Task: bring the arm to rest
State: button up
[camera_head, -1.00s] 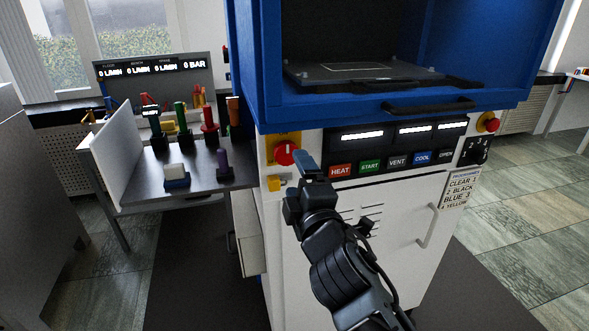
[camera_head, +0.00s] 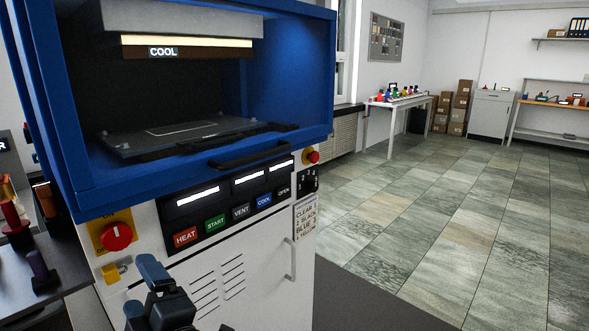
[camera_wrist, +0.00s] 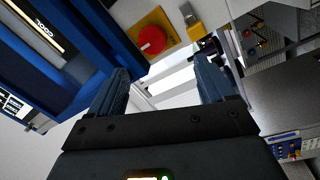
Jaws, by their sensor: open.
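My gripper (camera_head: 150,275) is at the bottom left of the head view, in front of the white lower cabinet of a blue press (camera_head: 275,140). In the wrist view my gripper (camera_wrist: 168,90) has its two dark fingers apart with nothing between them. Past the fingertips is the press front, with a red knob on a yellow plate (camera_wrist: 165,25) above the fingers. In the head view the same red knob (camera_head: 116,236) is above and left of my gripper.
The press has HEAT, START, VENT, COOL and OPEN buttons (camera_head: 240,212) and a handle (camera_head: 250,154). Its chamber is open and a lit COOL sign (camera_head: 163,51) shows inside. A dark bench (camera_head: 60,285) stands at the left. The tiled floor (camera_head: 440,220) at the right is clear.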

jog(key=s+d+f+m+t+h, duration=0.2)
jog(key=s+d+f+m+h, duration=0.35)
jog(key=s+d+m, duration=0.6)
jog(key=s+d+f+m+t+h, duration=0.2)
jog(key=s+d+f+m+h, duration=0.35)
jog(key=d, duration=0.95)
jog(key=s+d+r+m+g+h, duration=0.1)
jog(key=s+d+r+m, duration=0.1)
jog(key=s+d, duration=0.7)
jog(key=s+d+r+m+g+h, duration=0.1)
jog(key=s+d+r+m+h, duration=0.1)
jog(key=s+d, duration=0.8)
jog(key=shift+s+d+r+m, duration=0.25)
jog(key=shift+s+m, duration=0.55)
jog(key=shift+s, duration=0.25)
jog(key=shift+c, duration=0.5)
